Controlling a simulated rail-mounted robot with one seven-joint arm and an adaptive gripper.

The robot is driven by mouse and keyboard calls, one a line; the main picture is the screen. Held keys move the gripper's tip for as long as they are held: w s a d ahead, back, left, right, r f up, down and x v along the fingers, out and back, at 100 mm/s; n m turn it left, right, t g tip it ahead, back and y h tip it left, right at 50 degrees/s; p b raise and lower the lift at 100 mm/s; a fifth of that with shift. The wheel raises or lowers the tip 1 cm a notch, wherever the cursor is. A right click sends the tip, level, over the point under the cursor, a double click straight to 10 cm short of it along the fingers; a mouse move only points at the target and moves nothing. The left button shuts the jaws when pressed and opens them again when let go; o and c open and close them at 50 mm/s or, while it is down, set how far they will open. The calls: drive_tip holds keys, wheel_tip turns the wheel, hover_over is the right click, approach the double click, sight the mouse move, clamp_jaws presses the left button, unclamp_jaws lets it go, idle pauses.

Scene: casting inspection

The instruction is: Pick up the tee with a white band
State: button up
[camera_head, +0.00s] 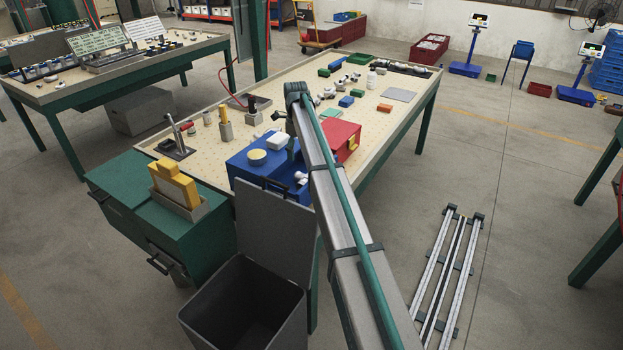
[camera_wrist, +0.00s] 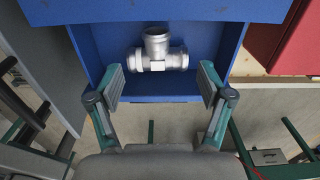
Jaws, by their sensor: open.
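A silver-grey metal tee (camera_wrist: 157,56) lies in an open blue box (camera_wrist: 200,90) in the wrist view. A pale ring shows near its left end, but I cannot be sure it is a white band. One branch of the tee points to the top of the picture. My gripper (camera_wrist: 161,78) is open and empty, with its fingers to the left and right of the tee and apart from it. In the head view the blue box (camera_head: 245,170) stands at the table's near end, and my arm hides part of it. A small pale piece (camera_head: 301,177) shows there.
A red box (camera_head: 343,139) stands right beside the blue one. Several silver fittings (camera_head: 329,94) and coloured blocks lie farther along the table (camera_head: 290,88). A toggle clamp (camera_head: 177,140) stands to the left. A grey bin (camera_head: 245,305) is on the floor in front.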

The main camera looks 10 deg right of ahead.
drive_tip(key=p, duration=0.1)
hover_over(297, 172)
wheel_tip(297, 172, down, 4)
drive_tip(key=shift+d+f, duration=0.1)
drive_tip(key=shift+f+p, duration=1.45)
drive_tip(key=shift+f, duration=1.65)
drive_tip(key=shift+r, duration=0.1)
clamp_jaws()
